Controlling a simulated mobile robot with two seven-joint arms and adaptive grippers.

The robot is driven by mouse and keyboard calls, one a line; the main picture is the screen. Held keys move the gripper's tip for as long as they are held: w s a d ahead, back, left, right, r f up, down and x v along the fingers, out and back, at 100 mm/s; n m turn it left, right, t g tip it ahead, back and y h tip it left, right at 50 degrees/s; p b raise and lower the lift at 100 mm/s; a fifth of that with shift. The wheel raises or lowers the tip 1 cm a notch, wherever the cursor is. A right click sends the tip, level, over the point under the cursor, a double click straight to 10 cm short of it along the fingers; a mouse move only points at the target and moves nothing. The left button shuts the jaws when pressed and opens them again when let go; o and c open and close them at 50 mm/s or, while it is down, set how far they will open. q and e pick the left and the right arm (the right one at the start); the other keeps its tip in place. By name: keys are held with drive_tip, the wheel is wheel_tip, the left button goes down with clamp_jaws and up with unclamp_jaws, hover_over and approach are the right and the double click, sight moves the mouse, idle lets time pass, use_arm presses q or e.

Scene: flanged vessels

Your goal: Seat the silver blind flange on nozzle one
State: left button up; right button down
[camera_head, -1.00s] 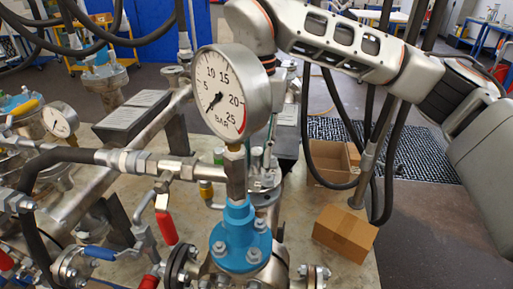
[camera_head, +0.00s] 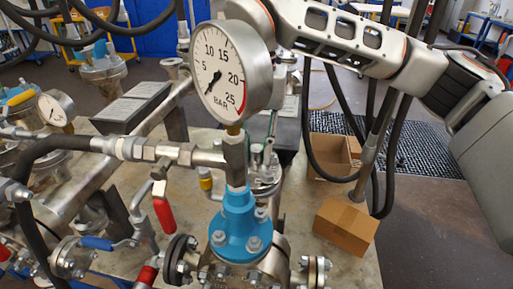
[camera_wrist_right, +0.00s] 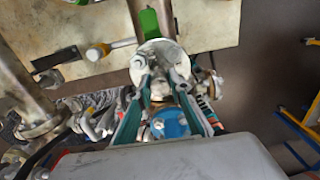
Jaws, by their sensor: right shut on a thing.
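In the head view my right arm reaches in from the upper right. Its gripper (camera_head: 264,158) is mostly hidden behind the pressure gauge (camera_head: 232,75). In the right wrist view the two teal-sided fingers of this gripper (camera_wrist_right: 163,78) close on a shiny round silver piece, which I take to be the silver blind flange (camera_wrist_right: 162,54). I cannot tell whether it touches anything. A blue bolted fitting (camera_wrist_right: 170,124) shows between the fingers, and a blue bolted flange (camera_head: 238,226) stands below the gauge in the head view. I cannot tell which nozzle is number one. My left gripper is not in view.
Pipes, hoses and a red valve handle (camera_head: 164,215) crowd the left and front. A cardboard box (camera_head: 345,227) sits at the right of the bench, with an open box (camera_head: 328,158) behind it. A black hose (camera_head: 320,145) hangs near my right arm. Open floor lies to the right.

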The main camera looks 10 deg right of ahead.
idle(0.7)
drive_tip(key=c, duration=1.8)
unclamp_jaws()
drive_tip(key=o, duration=0.5)
drive_tip(key=shift+f, duration=0.2)
drive_tip(key=shift+o, duration=0.2)
drive_tip(key=shift+r, duration=0.15)
drive_tip(key=shift+r+p, duration=1.5)
drive_tip(key=shift+r, duration=1.9)
